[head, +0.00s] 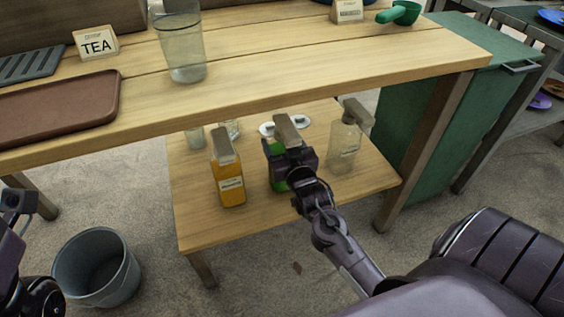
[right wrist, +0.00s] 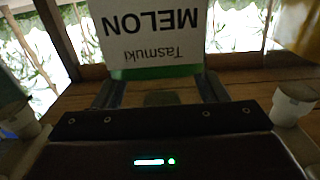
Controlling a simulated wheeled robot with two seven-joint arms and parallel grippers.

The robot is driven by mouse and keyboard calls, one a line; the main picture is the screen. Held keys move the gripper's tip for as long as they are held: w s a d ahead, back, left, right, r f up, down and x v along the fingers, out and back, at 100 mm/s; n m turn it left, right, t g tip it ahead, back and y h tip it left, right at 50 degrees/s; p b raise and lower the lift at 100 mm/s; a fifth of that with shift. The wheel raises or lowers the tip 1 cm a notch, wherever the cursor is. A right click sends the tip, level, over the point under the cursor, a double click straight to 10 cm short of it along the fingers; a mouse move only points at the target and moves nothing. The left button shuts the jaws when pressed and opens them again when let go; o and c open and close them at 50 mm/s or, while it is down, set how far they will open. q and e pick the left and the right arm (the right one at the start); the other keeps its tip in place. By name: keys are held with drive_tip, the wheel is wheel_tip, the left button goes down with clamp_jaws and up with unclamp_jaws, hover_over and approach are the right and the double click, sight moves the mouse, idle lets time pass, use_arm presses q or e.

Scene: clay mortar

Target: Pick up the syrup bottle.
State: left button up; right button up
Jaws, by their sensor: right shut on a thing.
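A green syrup bottle (head: 279,185) with a brownish block-shaped top is at the lower shelf, partly hidden behind my right gripper (head: 291,160). In the right wrist view its white label (right wrist: 155,35) reads "MELON" upside down. My right gripper, also in the right wrist view (right wrist: 160,92), is shut on this bottle. The bottle looks upright; I cannot tell whether its base touches the shelf. An orange syrup bottle (head: 229,180) stands to its left and a clear bottle (head: 344,146) to its right. Only parts of my left arm show at the left edge, not its jaws.
The lower shelf (head: 205,232) lies under a wooden tabletop (head: 260,75) that overhangs its back. Glasses (head: 195,138) stand behind the bottles. A table leg (head: 425,150) and green cabinet (head: 440,125) are at right. A grey bucket (head: 97,265) stands on the floor at left.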

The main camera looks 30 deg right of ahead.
drive_tip(key=shift+r, duration=0.15)
clamp_jaws()
